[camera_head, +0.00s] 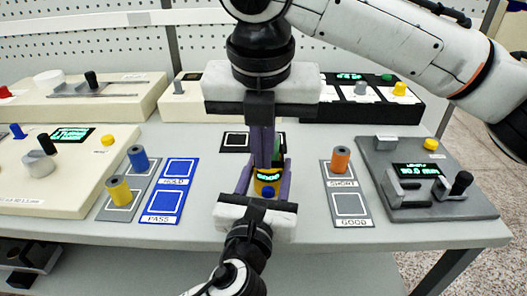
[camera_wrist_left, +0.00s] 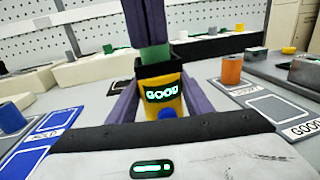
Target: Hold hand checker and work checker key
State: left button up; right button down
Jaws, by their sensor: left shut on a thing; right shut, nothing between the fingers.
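The yellow hand checker (camera_head: 268,188) stands upright between the purple fingers of my left gripper (camera_head: 266,172), which is shut on it. In the left wrist view the checker (camera_wrist_left: 160,90) has a lit screen reading GOOD, a blue button (camera_wrist_left: 167,113) below it and a dark upper part (camera_wrist_left: 150,70). My right gripper (camera_head: 262,163) comes down from above, its purple fingers together and empty. Its fingertips are at the checker's top, beside a green part (camera_wrist_left: 155,56). I cannot tell whether they touch it.
Yellow (camera_head: 119,190) and blue (camera_head: 138,158) spools stand on a grey pad at left, beside blue HOLD and PASS pads (camera_head: 163,205). An orange spool (camera_head: 341,160) stands on the SHORT/GOOD pad (camera_head: 351,222). A grey gauge (camera_head: 430,190) stands at right; cream machines line the back and left.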

pick_arm(q)
jog(key=shift+a+f, duration=0.1)
jog(key=shift+f, duration=0.1)
jog(key=o, duration=1.4)
jog(key=shift+w, duration=0.1)
jog(key=shift+r, duration=0.15)
